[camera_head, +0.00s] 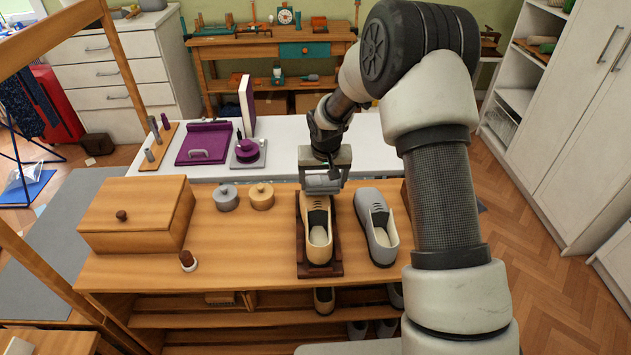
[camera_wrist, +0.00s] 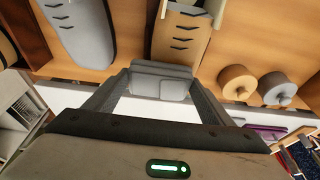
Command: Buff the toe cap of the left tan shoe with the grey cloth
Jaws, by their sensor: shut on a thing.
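The tan shoe (camera_head: 318,245) sits on a dark wooden stand (camera_head: 320,271), left of a grey shoe (camera_head: 379,235), with its toe pointing away from me. My gripper (camera_head: 322,180) is over its toe end. In the wrist view my gripper (camera_wrist: 160,88) is shut on the folded grey cloth (camera_wrist: 160,74), seen as a grey pad between the fingers. The pad hides the toe cap of the tan shoe (camera_wrist: 180,45) there; its laces show beyond. I cannot tell whether the cloth touches the leather.
A grey tin (camera_head: 226,199) and a tan tin (camera_head: 261,198) stand left of the stand. A wooden box (camera_head: 135,215) and a small brush-like item (camera_head: 188,261) are further left. The bench front between them and the stand is clear.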

